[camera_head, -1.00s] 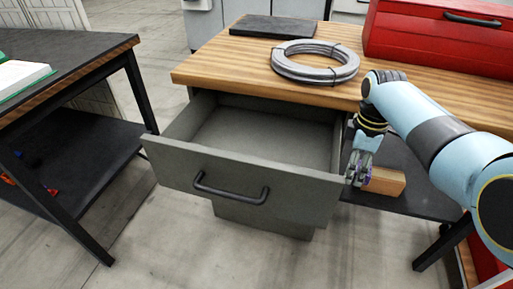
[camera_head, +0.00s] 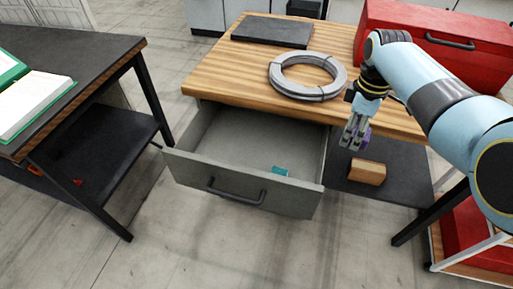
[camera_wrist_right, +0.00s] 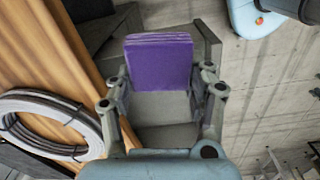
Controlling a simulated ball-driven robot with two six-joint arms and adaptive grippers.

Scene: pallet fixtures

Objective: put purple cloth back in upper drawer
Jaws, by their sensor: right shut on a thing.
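The purple cloth (camera_wrist_right: 160,62) is a folded square block held between the fingers of my right gripper (camera_wrist_right: 162,95) in the right wrist view. In the head view the right gripper (camera_head: 354,132) is shut on the cloth (camera_head: 364,137), of which only a small purple part shows. It is just right of the upper drawer (camera_head: 240,150), above the lower shelf. The drawer is pulled open under the wooden bench top, with a dark bar handle (camera_head: 236,192) on its grey front. A small teal thing (camera_head: 280,171) lies inside near the front. My left gripper is not in view.
A coil of grey cable (camera_head: 307,76), a dark flat slab (camera_head: 272,31) and a red toolbox (camera_head: 437,42) sit on the bench top (camera_head: 215,80). A wooden block (camera_head: 367,172) is on the lower shelf (camera_head: 395,170). A dark table (camera_head: 70,60) with an open book stands left.

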